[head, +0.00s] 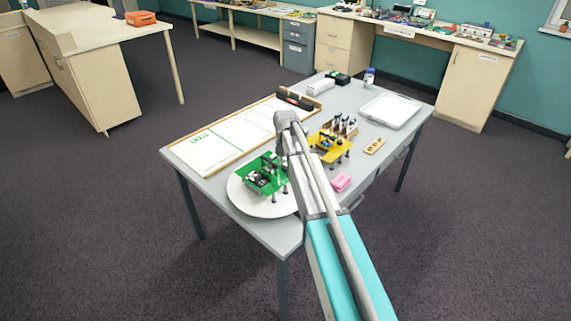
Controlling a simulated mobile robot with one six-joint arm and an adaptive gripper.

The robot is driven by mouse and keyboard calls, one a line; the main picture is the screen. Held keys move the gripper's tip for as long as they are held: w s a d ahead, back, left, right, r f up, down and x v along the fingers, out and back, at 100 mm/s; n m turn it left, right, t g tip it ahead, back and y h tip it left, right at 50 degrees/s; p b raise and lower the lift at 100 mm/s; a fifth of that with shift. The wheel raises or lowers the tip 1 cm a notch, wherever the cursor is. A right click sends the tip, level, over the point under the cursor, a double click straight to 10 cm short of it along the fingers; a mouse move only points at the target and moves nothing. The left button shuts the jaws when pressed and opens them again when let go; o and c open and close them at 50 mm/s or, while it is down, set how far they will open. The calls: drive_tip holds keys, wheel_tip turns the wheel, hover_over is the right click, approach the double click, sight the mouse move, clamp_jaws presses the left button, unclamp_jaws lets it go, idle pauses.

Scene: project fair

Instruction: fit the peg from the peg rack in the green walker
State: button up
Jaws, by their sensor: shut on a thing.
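The green walker (268,163), a green board with dark parts and short legs, stands on a white round plate (250,205) at the near left of the grey table. My gripper (281,150) points down at the far right edge of the green walker, partly hidden by my arm. It is shut on a peg, too small and dark to make out clearly. I cannot tell whether the peg touches the walker. The peg rack (345,126), a small wooden stand with several upright dark pegs, stands behind the yellow walker.
A yellow walker (328,155) stands right of my arm. A pink block (341,183), a wooden block with holes (375,146) and a white tray (390,111) lie further right. A wood-framed white board (212,147) lies along the left. A bottle (369,77) stands at the back.

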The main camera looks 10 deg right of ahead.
drive_tip(key=shift+f, duration=0.1)
idle(0.4)
drive_tip(key=o, duration=0.9)
drive_tip(key=shift+r+p, duration=3.7)
drive_tip(key=shift+r, duration=0.05)
drive_tip(key=shift+s, duration=0.1)
